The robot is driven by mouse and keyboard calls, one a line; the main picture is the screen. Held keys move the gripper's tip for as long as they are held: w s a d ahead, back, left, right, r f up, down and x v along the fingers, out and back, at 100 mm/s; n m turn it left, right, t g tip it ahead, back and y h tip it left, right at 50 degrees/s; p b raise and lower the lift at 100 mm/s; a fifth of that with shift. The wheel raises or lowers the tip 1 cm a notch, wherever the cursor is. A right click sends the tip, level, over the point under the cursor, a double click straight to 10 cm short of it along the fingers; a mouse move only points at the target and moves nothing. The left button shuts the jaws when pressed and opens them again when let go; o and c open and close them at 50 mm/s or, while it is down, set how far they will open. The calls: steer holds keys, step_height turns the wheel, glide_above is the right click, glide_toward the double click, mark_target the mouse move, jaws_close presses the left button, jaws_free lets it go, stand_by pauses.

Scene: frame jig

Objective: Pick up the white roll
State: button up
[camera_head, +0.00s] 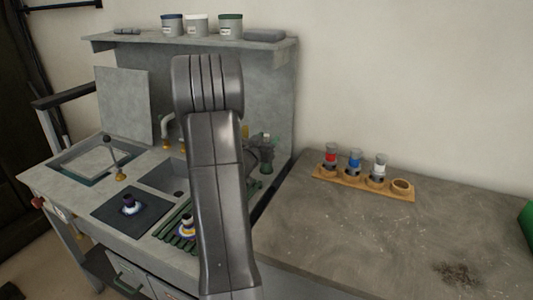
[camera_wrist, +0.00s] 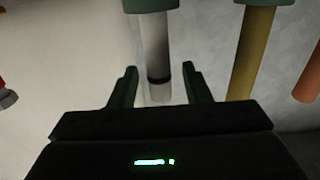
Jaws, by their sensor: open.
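In the wrist view a white, roll-like cylinder (camera_wrist: 154,45) with a dark band near its lower end hangs from a green holder (camera_wrist: 151,5). My gripper (camera_wrist: 159,72) is open, with one finger on each side of the cylinder's lower part in the picture. I cannot tell whether either finger touches it.
A yellow-brown cylinder (camera_wrist: 252,55) hangs close to the right finger; an orange one (camera_wrist: 308,75) is further right. A red-ended piece (camera_wrist: 5,95) is at far left. In the head view a wooden rack (camera_head: 345,180) with capped vials stands on the grey counter (camera_head: 400,245).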

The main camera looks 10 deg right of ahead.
jaws_close()
